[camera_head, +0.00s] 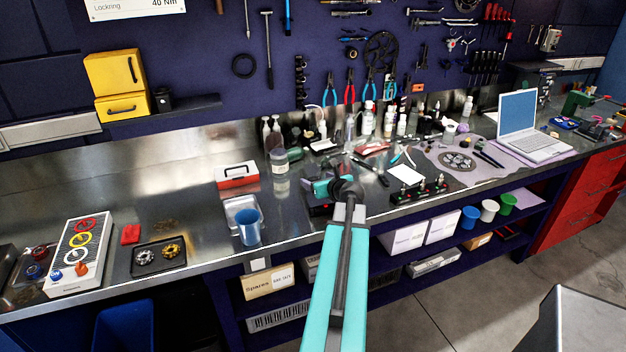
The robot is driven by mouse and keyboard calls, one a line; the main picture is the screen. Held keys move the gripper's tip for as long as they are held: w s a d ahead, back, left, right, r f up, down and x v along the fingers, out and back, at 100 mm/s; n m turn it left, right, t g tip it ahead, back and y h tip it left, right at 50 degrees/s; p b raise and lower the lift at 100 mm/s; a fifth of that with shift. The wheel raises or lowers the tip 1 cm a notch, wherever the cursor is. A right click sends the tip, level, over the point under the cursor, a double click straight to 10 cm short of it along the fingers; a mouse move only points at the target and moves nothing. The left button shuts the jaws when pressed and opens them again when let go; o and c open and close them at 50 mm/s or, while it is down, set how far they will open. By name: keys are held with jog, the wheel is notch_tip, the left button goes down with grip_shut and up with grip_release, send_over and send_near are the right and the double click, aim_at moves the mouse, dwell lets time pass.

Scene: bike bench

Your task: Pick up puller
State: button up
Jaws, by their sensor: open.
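My arm reaches from the bottom of the head view over the front edge of the steel workbench (195,200). My gripper (320,193) is at its far end, low over the bench, small and partly covered by my own wrist. It is open, and I see nothing held in it. I cannot pick out the puller for certain among the small dark tools. Some of the bench just around and behind my gripper is hidden by the arm.
Left of my gripper stand a blue cup (248,228), a clear jar (279,160) and a red-and-white box (237,175). To the right are a black tool rack (420,192), a white card (405,174) and a laptop (520,118). Bottles crowd the back; bare steel lies farther left.

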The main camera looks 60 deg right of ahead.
jog(key=shift+p+x, duration=0.3)
jog(key=shift+x, duration=1.05)
jog(key=c, duration=1.2)
jog(key=shift+r, duration=0.2)
jog(key=shift+r+b, duration=0.4)
jog(key=shift+r, duration=0.9)
jog(key=shift+s+r, duration=0.15)
jog(key=shift+r, duration=0.15)
jog(key=s+b, duration=0.1)
jog(key=s, duration=0.4)
jog(key=s+a+r+b, duration=0.1)
jog(key=s, duration=0.4)
jog(key=s+b, duration=0.2)
jog(key=s, duration=0.3)
jog(key=shift+s+a+r, duration=0.2)
jog(key=shift+s+a, duration=0.15)
